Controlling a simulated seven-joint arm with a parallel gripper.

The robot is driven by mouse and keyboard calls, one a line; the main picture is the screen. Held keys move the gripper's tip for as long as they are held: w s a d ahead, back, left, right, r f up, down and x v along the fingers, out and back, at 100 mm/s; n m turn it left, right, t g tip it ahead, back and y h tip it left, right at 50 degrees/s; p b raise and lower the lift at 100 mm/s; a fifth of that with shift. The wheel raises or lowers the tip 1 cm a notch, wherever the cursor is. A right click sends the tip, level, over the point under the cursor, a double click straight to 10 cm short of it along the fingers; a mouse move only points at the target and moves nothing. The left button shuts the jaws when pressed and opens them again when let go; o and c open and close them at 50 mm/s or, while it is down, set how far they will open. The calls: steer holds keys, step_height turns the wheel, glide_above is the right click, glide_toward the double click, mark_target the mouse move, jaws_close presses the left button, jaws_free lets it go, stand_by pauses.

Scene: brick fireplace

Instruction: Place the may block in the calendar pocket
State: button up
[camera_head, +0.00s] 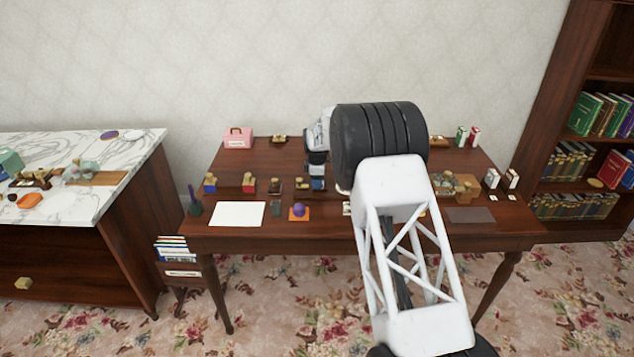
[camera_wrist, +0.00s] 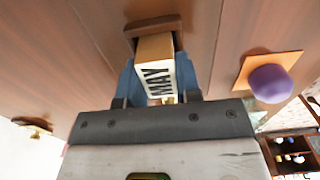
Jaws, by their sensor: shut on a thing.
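The may block (camera_wrist: 158,78) is a tan block with a white face printed MAY in black. In the wrist view my gripper (camera_wrist: 158,85) is shut on it, with a bluish finger on each side. A small brown wooden piece (camera_wrist: 152,26) lies at the block's far end. I cannot tell whether it is the calendar pocket or whether the block touches it. In the head view my gripper (camera_head: 317,183) is low over the left-middle of the table, and the block cannot be made out there.
A purple dome (camera_wrist: 270,84) on an orange square is close beside my gripper. On the wooden table (camera_head: 330,236) a white sheet (camera_head: 237,214) lies at front left, small blocks (camera_head: 248,182) stand left of my gripper, and a pink box (camera_head: 238,138) stands behind. My arm hides the table's middle.

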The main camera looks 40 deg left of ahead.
steer(key=shift+d+f, duration=0.15)
steer(key=shift+f, duration=0.65)
steer(key=o, duration=0.9)
steer(key=shift+s+f, duration=0.1)
steer(key=shift+f, duration=0.15)
steer(key=shift+o, duration=0.3)
steer(key=shift+s+d+f, duration=0.1)
steer(key=shift+d+f, duration=0.05)
steer(key=shift+r, duration=0.55)
steer(key=shift+c, duration=0.4)
steer(key=shift+o, duration=0.5)
step_height(320, 180, up, 14)
steer(key=shift+w+a+f, duration=0.2)
steer(key=shift+a+f, duration=0.05)
